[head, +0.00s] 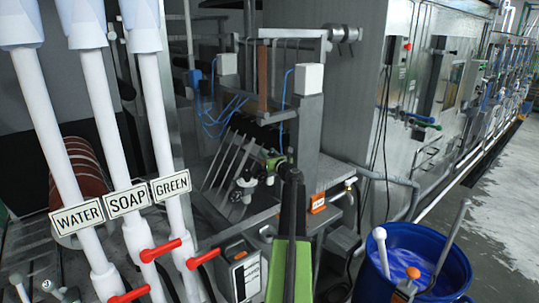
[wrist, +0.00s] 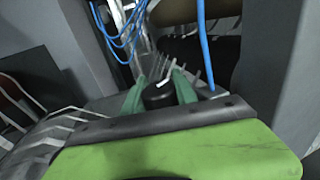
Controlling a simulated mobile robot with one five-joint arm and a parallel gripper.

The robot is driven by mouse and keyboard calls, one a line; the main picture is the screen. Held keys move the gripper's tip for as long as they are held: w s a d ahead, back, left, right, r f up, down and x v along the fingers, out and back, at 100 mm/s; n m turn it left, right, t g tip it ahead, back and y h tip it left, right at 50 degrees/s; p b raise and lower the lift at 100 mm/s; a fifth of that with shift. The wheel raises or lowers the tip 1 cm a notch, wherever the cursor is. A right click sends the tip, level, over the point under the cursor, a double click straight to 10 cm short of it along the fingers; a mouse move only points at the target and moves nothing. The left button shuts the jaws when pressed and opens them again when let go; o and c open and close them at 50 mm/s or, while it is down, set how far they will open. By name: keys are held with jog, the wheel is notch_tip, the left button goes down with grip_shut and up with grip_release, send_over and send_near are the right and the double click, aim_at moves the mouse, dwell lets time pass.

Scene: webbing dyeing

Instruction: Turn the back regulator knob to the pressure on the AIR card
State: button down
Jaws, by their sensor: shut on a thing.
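My gripper (head: 272,161) is at the machine's regulators, near the middle of the head view. In the wrist view its two green fingers (wrist: 157,88) are shut on a round black knob (wrist: 158,97), one finger on each side. A short white mark shows on the knob's top. The back regulator in the head view is mostly hidden behind my gripper and arm. Another regulator (head: 243,184), pale with a round gauge, stands just left of my gripper. A small orange-and-white card (head: 317,203) is on the metal ledge to the right; its writing is too small to read.
A blue barrel (head: 413,262) stands at lower right. Blue hoses (wrist: 120,32) hang near the knob. A grey post (wrist: 278,60) rises close on the right.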

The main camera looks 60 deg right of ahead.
jog(key=shift+n+t+y, duration=0.4)
jog(key=shift+y, duration=0.1)
jog(key=shift+a+f+n+t+y, duration=0.15)
jog(key=shift+n+t+y, duration=0.25)
jog(key=shift+n+y, duration=0.5)
jog(key=shift+a+r+n+t+y, duration=0.1)
jog(key=shift+n+t+y, duration=0.35)
jog(key=shift+y, duration=0.75)
jog(key=shift+w+a+n+t+y, duration=0.1)
jog(key=shift+a+n+t+y, duration=0.1)
jog(key=shift+n+y, duration=0.55)
jog(key=shift+a+n+t+y, duration=0.15)
jog(key=shift+n+y, duration=0.25)
jog(key=shift+y, duration=0.55)
jog(key=shift+a, duration=0.15)
jog(key=c, duration=1)
grip_release()
jog(key=shift+o, duration=0.2)
jog(key=s+a, duration=0.1)
jog(key=s, duration=1.6)
jog(key=shift+s, duration=0.15)
